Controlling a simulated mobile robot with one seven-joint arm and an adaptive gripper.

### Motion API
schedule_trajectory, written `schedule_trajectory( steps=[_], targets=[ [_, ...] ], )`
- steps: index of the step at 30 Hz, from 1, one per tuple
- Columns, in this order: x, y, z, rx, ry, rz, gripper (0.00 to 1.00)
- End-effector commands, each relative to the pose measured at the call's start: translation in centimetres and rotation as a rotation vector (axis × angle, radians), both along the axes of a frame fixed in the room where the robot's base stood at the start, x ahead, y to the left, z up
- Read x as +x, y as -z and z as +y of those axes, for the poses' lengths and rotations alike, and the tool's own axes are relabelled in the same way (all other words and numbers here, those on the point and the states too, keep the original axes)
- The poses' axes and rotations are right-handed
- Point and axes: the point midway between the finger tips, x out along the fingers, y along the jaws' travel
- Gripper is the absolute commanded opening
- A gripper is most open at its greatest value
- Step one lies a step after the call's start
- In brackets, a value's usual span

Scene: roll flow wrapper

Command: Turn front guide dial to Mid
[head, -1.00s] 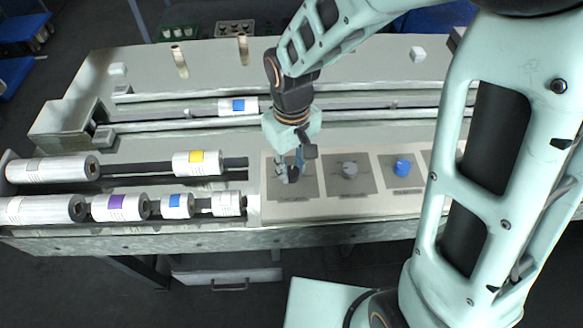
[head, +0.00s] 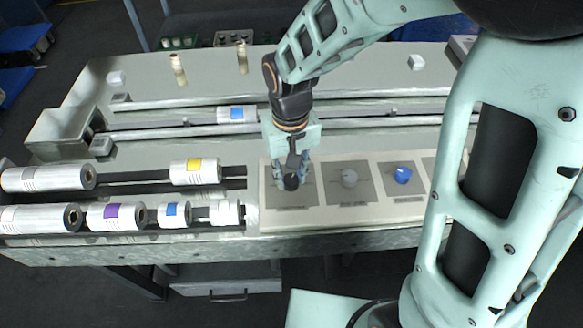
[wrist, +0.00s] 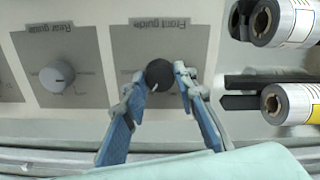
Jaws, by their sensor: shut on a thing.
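The front guide dial (wrist: 158,74) is a dark round knob on a grey plate labelled "Front guide" in the wrist view, where the lettering appears upside down. Its white pointer mark faces the bottom of that view, slightly left. The position labels around it are not readable. My gripper (wrist: 159,80) has one blue-grey finger on each side of the dial and is shut on it. In the head view, my gripper (head: 292,182) stands over the leftmost panel plate, with the dark dial (head: 291,183) between the fingers.
The grey rear guide dial (wrist: 57,75) is beside it on its own plate. A blue dial (head: 402,175) sits further right in the head view. Film rolls on dark shafts, including the yellow-labelled roll (head: 196,172), lie close left of the panel.

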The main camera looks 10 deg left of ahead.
Motion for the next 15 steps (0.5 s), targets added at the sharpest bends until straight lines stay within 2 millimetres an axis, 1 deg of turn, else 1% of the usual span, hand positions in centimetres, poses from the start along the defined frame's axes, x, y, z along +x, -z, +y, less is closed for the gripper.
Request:
schedule_trajectory(
  steps=[2,3,7,8,15],
  targets=[
    [-0.06,0.01,-0.08,-0.002,0.0,0.002,0.02],
    [-0.07,0.02,-0.08,-0.002,0.0,0.002,0.27],
    [-0.05,0.01,-0.06,-0.001,-0.001,0.002,0.41],
    [-0.05,0.01,-0.05,-0.001,-0.001,0.002,0.44],
    [-0.03,-0.01,-0.01,0.0,-0.001,0.001,0.44]
  ],
)
